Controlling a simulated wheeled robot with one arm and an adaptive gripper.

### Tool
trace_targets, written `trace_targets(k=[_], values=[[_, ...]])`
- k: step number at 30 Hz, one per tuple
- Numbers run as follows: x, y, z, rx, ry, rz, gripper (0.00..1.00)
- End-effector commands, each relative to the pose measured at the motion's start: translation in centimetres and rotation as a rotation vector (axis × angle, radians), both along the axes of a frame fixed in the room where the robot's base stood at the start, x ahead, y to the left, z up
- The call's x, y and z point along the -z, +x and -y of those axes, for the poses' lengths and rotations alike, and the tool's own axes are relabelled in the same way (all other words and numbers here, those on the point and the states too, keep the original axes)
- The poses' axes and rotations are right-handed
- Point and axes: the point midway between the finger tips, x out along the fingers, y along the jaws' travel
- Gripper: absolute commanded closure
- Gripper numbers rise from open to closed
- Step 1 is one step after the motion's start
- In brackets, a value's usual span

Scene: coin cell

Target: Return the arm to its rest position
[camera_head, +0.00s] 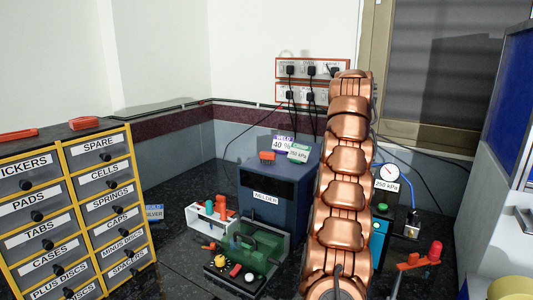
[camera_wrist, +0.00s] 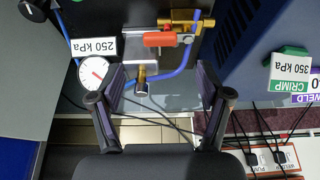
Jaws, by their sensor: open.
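My copper-coloured arm (camera_head: 346,190) rises nearly upright in the right half of the head view and hides part of what is behind it. My gripper does not show clearly there. In the wrist view my gripper (camera_wrist: 162,82) is open, with its two dark fingers apart and nothing held between them. Beyond the fingers are a valve with a red handle (camera_wrist: 160,39) and a brass fitting (camera_wrist: 141,78). I cannot tell how far they are from the fingertips.
A drawer cabinet (camera_head: 129,214) stands at left. The blue welder (camera_head: 266,180) is left of my arm. A pressure gauge (camera_head: 388,171) and a red-handled piece (camera_head: 420,260) are to its right. Sockets with plugs (camera_head: 302,70) are on the back wall. The upper left is clear.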

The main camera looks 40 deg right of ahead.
Motion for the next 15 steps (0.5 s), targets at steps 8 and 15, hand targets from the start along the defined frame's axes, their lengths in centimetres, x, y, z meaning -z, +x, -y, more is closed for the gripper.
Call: trace_targets(k=[8,15], values=[[-0.1,0.3,-0.5,-0.014,0.004,-0.003,0.23],[-0.8,3.1,-5.7,-0.136,0.042,-0.033,0.23]])
